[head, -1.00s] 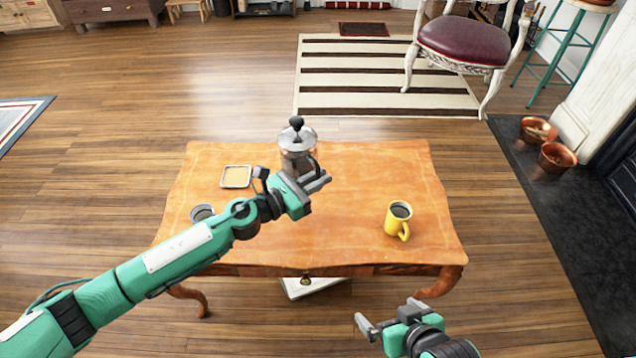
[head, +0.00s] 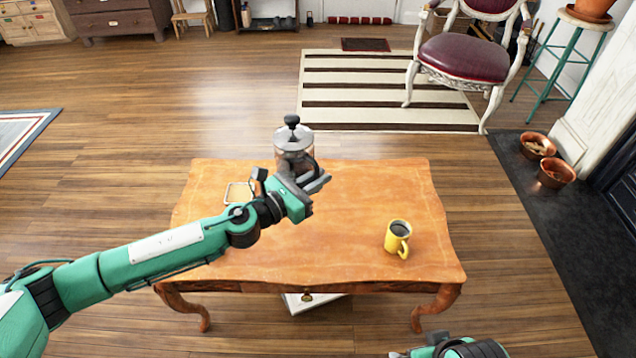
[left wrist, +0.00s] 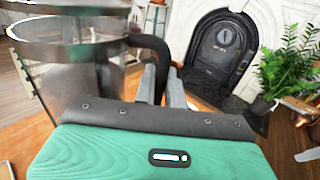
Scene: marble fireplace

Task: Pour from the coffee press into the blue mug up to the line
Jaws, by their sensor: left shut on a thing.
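The coffee press (head: 295,142), a clear body with a metal lid and black knob, is upright and appears raised above the far part of the table. My left gripper (head: 318,183) is shut on its dark handle. In the left wrist view, the press (left wrist: 85,75) fills the left side, with the fingers (left wrist: 163,85) at the handle; its base is hidden. No blue mug shows now; a greyish cup seen earlier at the table's left is hidden behind my left arm. My right gripper (head: 425,350) is mostly cut off at the bottom edge; its fingers cannot be made out.
A yellow mug (head: 397,238) with dark liquid stands at the right of the wooden table (head: 340,250). A small square tray (head: 236,193) lies at the left, partly behind my arm. The middle and far right of the tabletop are clear.

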